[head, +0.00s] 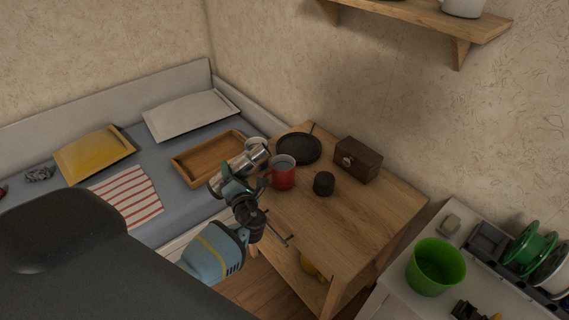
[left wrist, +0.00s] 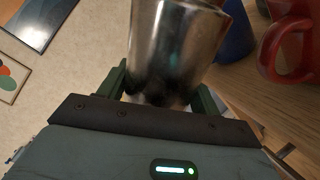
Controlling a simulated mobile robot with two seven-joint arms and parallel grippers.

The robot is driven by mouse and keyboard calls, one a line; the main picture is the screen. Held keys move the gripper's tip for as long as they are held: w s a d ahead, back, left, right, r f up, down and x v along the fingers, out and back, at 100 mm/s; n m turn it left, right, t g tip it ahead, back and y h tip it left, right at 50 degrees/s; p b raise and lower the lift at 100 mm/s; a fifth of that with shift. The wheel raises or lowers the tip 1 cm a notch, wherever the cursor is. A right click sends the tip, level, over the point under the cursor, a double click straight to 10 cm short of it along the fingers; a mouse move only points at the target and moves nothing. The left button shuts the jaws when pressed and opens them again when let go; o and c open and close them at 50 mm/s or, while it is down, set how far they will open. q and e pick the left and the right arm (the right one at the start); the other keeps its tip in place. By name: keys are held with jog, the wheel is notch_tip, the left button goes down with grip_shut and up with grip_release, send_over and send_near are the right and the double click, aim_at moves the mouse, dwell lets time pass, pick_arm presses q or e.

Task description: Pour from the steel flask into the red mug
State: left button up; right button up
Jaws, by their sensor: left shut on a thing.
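The steel flask (head: 236,167) is a shiny metal cylinder, tilted, with its far end toward the upper right. My left gripper (head: 231,182) is shut on it. In the left wrist view the flask (left wrist: 175,45) sits between the two green fingers of the left gripper (left wrist: 162,88), its far end cut off by the frame. The red mug (head: 283,178) stands upright on the wooden table, just right of the flask. Its rim and handle side also show in the left wrist view (left wrist: 284,48), apart from the flask. No stream of liquid shows. My right gripper is out of view.
The wooden table (head: 359,226) also holds a dark round plate (head: 298,149), a black cap-like cylinder (head: 323,184) and a brown box (head: 358,160). A wooden tray (head: 182,169) lies on the bed behind. A green bucket (head: 436,267) stands lower right. The table's front right is clear.

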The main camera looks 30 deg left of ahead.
aim_at(245, 169)
pick_arm(q)
jog(key=shift+w+r, duration=0.1)
jog(key=shift+r, duration=0.1)
jog(key=n, duration=0.1)
jog(key=n+b, duration=0.1)
jog(key=n, duration=0.1)
jog(key=shift+w+d+f, duration=0.25)
jog(key=shift+w+d, duration=0.1)
jog(key=n, duration=0.1)
jog(key=n+b, duration=0.1)
jog(key=n, duration=0.1)
jog(key=shift+w+d+n+b, duration=0.35)
jog(key=shift+w+n, duration=0.05)
jog(key=n, duration=0.1)
jog(key=n+b, duration=0.1)
jog(key=n, duration=0.1)
jog(key=shift+w+d+r, duration=0.2)
jog(key=shift+w+d, duration=0.1)
jog(key=shift+w, duration=0.1)
jog(key=shift+r, duration=0.1)
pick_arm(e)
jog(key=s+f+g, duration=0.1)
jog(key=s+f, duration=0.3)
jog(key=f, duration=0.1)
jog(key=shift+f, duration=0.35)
pick_arm(q)
jog(key=shift+r, duration=0.15)
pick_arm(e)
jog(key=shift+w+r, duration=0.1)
